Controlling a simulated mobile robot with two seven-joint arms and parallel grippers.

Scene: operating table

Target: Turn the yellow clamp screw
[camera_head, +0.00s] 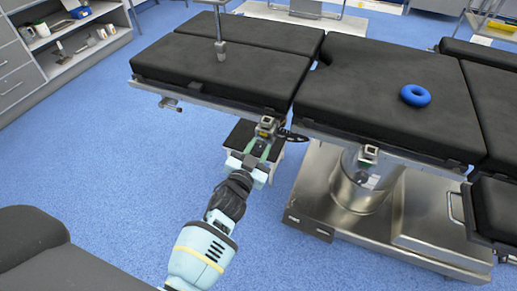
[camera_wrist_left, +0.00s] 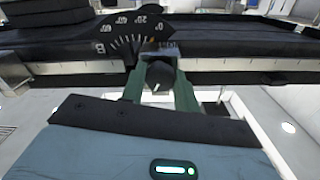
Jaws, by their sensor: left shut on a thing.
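My left gripper (camera_head: 262,145) reaches the near side rail of the operating table, at a metal clamp (camera_head: 267,124) fixed there. In the left wrist view its two green fingers (camera_wrist_left: 158,90) are shut on a dark round knob (camera_wrist_left: 158,74) with a pale pointer mark. The knob sits under the clamp, in front of a black dial plate (camera_wrist_left: 128,32) with a number scale. The fingers hide the knob's sides, and I cannot make out clear yellow on it. My right gripper is not in view.
A second clamp (camera_head: 368,153) hangs on the rail to the right, above the steel base (camera_head: 330,200). Blue floor lies clear at left.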

